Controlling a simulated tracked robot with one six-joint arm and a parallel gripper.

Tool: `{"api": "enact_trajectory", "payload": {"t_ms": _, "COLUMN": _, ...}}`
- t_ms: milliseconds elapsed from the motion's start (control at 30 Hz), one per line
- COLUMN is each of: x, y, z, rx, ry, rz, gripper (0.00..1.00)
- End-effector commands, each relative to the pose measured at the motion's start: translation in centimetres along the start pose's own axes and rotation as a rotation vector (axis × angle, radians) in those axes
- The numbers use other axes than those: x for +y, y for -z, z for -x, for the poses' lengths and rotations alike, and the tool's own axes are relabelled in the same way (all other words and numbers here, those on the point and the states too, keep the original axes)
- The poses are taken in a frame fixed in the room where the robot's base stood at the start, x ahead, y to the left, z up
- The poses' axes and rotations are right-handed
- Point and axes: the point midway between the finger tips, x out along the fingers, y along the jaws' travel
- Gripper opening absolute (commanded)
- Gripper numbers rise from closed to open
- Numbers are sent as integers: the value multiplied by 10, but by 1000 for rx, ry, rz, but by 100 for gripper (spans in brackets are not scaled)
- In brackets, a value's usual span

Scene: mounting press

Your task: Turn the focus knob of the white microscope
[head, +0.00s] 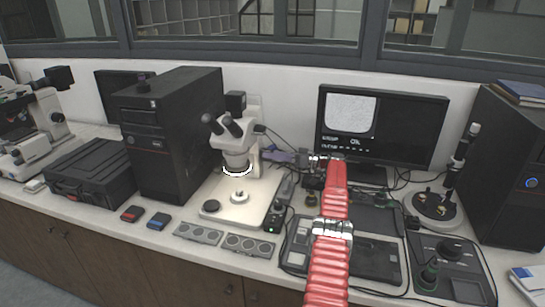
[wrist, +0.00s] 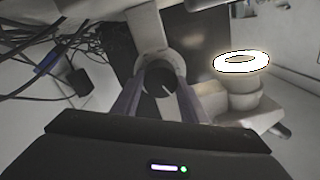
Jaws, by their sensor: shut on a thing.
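The white microscope (head: 231,147) stands on its pale base left of centre in the head view, its ring light lit. My gripper (head: 268,156) reaches in from the right at its column. In the wrist view the dark round focus knob (wrist: 160,82), with a pale line on its face, sits in a light collar. The two fingers of my gripper (wrist: 158,98) lie on either side of the knob and are shut on it. The microscope's glowing ring light (wrist: 241,62) is to the right there. The knob is hidden behind my gripper in the head view.
A monitor (head: 380,130) stands behind my red arm, with cables around it. A black computer tower (head: 172,135) is left of the microscope. A small stand with a dark round base (head: 433,208) is at right.

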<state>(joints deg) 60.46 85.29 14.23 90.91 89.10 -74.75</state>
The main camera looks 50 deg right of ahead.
Motion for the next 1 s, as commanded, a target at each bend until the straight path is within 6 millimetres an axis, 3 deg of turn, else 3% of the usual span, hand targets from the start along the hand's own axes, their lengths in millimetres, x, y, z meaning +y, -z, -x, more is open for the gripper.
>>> {"api": "enact_trajectory", "payload": {"t_ms": 367, "x": 0, "y": -6, "z": 0, "rx": -8, "ry": 5, "rz": -3, "gripper": 17}}
{"api": "enact_trajectory", "payload": {"t_ms": 400, "x": 0, "y": -6, "z": -1, "rx": -8, "ry": 4, "rz": -3, "gripper": 42}}
{"api": "enact_trajectory", "payload": {"t_ms": 600, "x": 0, "y": -3, "z": 0, "rx": -4, "ry": 3, "rz": 0, "gripper": 56}}
{"api": "enact_trajectory", "payload": {"t_ms": 1000, "x": 0, "y": -1, "z": 5, "rx": -1, "ry": 0, "rz": 2, "gripper": 58}}
